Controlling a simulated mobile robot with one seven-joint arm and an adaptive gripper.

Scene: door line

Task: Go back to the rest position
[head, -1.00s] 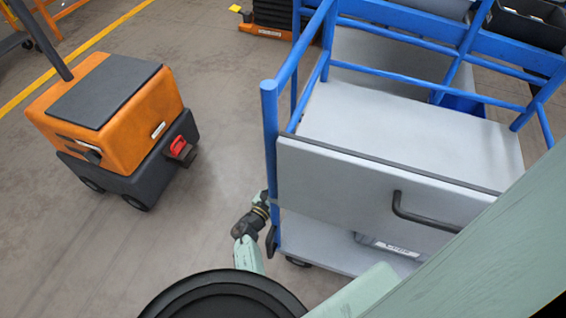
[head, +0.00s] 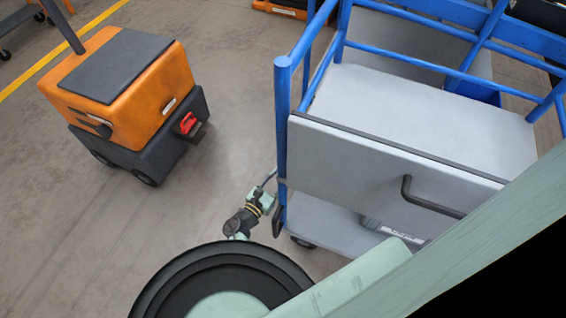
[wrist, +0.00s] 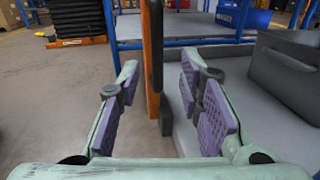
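My gripper (wrist: 160,115) is open. Its two green fingers with purple pads stand well apart in the wrist view. An upright orange and black strip (wrist: 153,60) shows between them; neither pad visibly touches it, and I cannot tell its depth. In the head view my gripper (head: 262,195) is low beside the left blue post of a cart (head: 283,130). The gripper is small there, and whether it touches the post is unclear. My green arm covers the lower right of the head view.
The cart has a grey front panel (head: 370,170) with a black handle (head: 430,200). An orange and dark grey wheeled machine (head: 130,85) stands at the left. Bare floor (head: 90,235) lies between it and the cart. A dark grey box (wrist: 285,75) sits on a grey surface.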

